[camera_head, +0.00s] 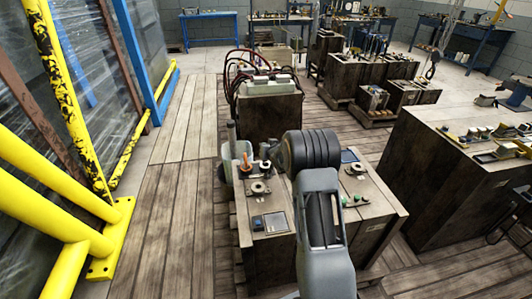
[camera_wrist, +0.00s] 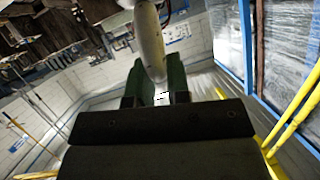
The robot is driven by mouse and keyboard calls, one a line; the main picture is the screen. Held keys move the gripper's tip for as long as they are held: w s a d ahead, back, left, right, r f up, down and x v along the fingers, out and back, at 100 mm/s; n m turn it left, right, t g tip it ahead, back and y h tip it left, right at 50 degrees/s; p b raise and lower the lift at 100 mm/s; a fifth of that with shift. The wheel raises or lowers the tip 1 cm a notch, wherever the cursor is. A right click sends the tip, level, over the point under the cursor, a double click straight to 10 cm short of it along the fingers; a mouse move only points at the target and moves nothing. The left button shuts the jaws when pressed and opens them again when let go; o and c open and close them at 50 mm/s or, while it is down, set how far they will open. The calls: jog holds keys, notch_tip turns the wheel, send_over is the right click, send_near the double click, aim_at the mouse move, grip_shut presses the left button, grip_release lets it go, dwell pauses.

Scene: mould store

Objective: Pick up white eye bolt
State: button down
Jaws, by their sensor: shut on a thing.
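In the wrist view, my gripper (camera_wrist: 155,90) has its two dark green fingers close on either side of a smooth off-white piece, the white eye bolt (camera_wrist: 150,45). The bolt's shank runs up from between the fingertips and widens towards the top edge, where its far end is cut off. The gripper is shut on it. In the head view, my grey arm and dark wrist stand over the middle mould block (camera_head: 270,255); the fingers and the held bolt cannot be made out there.
Small fittings, including a round flange (camera_head: 259,188) and an orange-topped piece (camera_head: 247,162), stand on the block beside my arm. A larger block (camera_head: 450,195) with loose parts is at right. A yellow guard rail (camera_head: 50,190) stands at left. Plank floor (camera_head: 165,210) between is clear.

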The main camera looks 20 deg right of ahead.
jog(key=s+d+r+p, duration=0.2)
jog(key=s+d+r, duration=0.2)
jog(key=s+r, duration=0.5)
jog(key=s, duration=0.3)
jog(key=shift+s, duration=0.3)
